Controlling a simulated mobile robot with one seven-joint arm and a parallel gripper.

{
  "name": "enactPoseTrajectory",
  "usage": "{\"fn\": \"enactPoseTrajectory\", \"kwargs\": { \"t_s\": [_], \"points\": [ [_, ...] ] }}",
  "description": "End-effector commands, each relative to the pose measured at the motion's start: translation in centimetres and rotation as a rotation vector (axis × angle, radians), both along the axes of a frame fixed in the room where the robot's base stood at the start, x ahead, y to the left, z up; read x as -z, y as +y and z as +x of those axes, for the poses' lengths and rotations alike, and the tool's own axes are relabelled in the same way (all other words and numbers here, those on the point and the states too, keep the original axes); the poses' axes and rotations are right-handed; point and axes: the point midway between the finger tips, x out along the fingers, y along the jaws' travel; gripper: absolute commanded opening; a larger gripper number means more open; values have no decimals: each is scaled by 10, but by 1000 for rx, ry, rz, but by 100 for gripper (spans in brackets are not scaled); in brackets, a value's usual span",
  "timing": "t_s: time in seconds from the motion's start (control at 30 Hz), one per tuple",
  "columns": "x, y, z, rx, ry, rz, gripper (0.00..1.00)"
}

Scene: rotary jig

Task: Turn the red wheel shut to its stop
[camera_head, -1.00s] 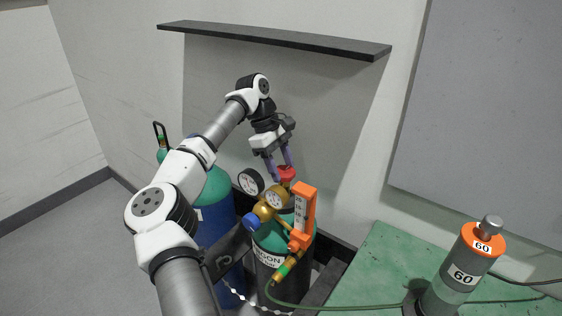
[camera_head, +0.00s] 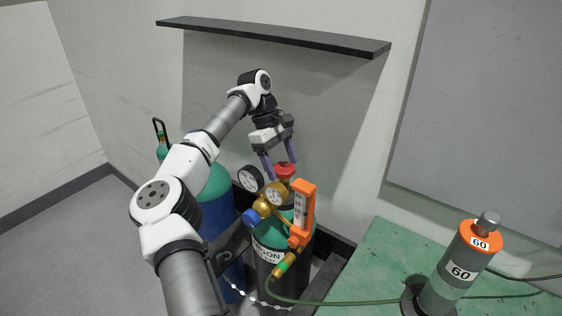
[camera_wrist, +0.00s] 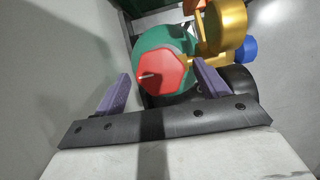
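The red wheel (camera_head: 285,170) sits on top of the brass valve of the green-topped argon cylinder (camera_head: 268,262). In the wrist view the red wheel (camera_wrist: 164,72) shows a faceted red top with a short pale mark on its left part. My gripper (camera_head: 279,169) is at the wheel from above. Its two purple fingers are spread, one on each side of the wheel, and the gripper also shows in the wrist view (camera_wrist: 160,78). The left finger is clearly apart from the wheel. The right finger is close to its edge; I cannot tell whether it touches.
Brass gauges (camera_head: 276,194), a blue knob (camera_head: 251,218) and an orange flowmeter (camera_head: 304,212) crowd the valve. A blue cylinder (camera_head: 217,225) stands left. A black shelf (camera_head: 270,36) is above. A grey cylinder with an orange collar (camera_head: 462,268) stands on the green bench (camera_head: 375,260).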

Motion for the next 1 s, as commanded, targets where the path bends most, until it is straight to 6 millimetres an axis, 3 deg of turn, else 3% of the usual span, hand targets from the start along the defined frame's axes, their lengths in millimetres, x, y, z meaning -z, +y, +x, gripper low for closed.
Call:
{"fn": "enactPoseTrajectory", "kwargs": {
  "t_s": [0.27, 0.6, 0.8, 1.0],
  "points": [
    [-4, 2, 2, -2, -1, 1, 73],
    [-52, 17, 13, -3, -1, 0, 73],
    [-67, 22, 17, 0, -1, 0, 73],
    [-70, 23, 17, 0, 0, 0, 73]
  ]
}}
